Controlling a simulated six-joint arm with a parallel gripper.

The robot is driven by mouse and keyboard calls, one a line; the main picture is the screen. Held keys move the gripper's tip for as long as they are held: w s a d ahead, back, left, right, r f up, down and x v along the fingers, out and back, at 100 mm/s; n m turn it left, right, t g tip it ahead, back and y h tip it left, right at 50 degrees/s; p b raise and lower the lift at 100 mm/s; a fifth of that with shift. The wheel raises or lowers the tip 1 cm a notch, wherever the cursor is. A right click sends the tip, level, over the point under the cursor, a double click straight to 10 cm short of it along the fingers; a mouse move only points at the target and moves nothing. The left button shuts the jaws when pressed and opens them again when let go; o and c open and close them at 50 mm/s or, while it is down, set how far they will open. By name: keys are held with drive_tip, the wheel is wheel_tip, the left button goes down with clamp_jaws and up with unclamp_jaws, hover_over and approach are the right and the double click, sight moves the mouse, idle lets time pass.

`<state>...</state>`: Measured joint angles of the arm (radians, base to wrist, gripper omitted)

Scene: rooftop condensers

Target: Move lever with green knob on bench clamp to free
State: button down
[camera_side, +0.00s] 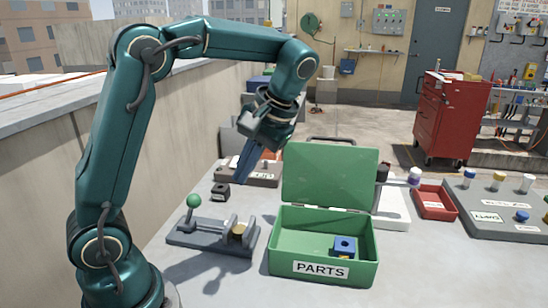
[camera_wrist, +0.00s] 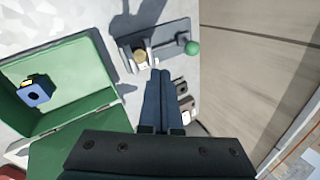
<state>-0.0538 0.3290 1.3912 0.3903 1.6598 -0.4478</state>
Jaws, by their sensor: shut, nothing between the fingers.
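The bench clamp (camera_side: 212,236) is a grey base on the table, left of the green box. Its lever with a green knob (camera_side: 194,202) stands at the clamp's left end, the knob up. A brass-coloured round piece (camera_side: 239,229) sits toward the clamp's right end. In the wrist view the green knob (camera_wrist: 192,47) is at upper right and the clamp plate (camera_wrist: 171,32) at top. My gripper (camera_side: 243,178) is shut and empty, above and behind the clamp, apart from the knob. It also shows in the wrist view (camera_wrist: 160,75). Any lever position labels are not readable.
The open green PARTS box (camera_side: 280,262) holds a blue block (camera_side: 344,245) and has its lid up. A small dark block (camera_side: 220,192) lies behind the clamp. A red tray (camera_side: 434,202) and a grey board (camera_side: 480,222) are at right. A wall runs along the left.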

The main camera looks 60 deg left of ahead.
sight(191, 210)
drive_tip(key=shift+f, duration=0.2)
drive_tip(key=x, duration=0.9)
drive_tip(key=shift+s+f, duration=0.15)
drive_tip(key=s+a, duration=0.1)
drive_tip(key=a, duration=0.1)
drive_tip(key=shift+s+a, duration=0.6)
drive_tip(key=shift+a, duration=0.2)
drive_tip(key=shift+s+a+r, duration=0.1)
drive_tip(key=shift+r, duration=0.1)
